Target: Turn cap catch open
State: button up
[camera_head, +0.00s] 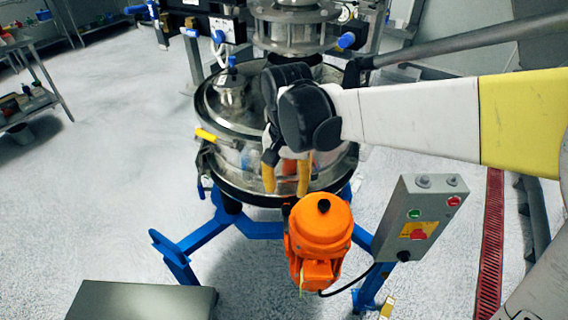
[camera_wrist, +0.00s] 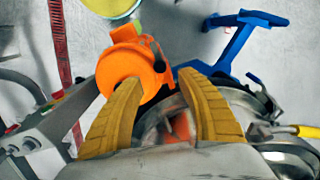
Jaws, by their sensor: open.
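The sifter's round steel drum (camera_head: 228,157) stands in the middle of the head view with a steel lid (camera_head: 222,115) on top. A yellow-handled lever (camera_head: 206,135), which looks like the cap catch, sits at the left of the drum rim. It also shows at the right edge of the wrist view (camera_wrist: 308,131). My gripper (camera_head: 286,184) points down in front of the drum, right of the lever and apart from it. Its two yellow fingers are spread with nothing between them, and they also show in the wrist view (camera_wrist: 160,79). My wrist hides part of the lid and rim.
An orange motor (camera_head: 319,238) hangs at the drum's front, just below my fingers. A grey control box (camera_head: 421,218) stands at the right. Blue legs (camera_head: 188,240) carry the sifter. A grey platform (camera_head: 140,300) lies at lower left.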

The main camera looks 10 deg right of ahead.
aim_at(289, 209)
jog(key=shift+r, duration=1.95)
jog(key=s+d+n+t, duration=0.3)
jog(key=s+d+t, duration=0.4)
jog(key=s+d, duration=0.3)
jog(key=d, duration=0.3)
jog(key=shift+s+d, duration=0.25)
jog(key=shift+s, duration=0.15)
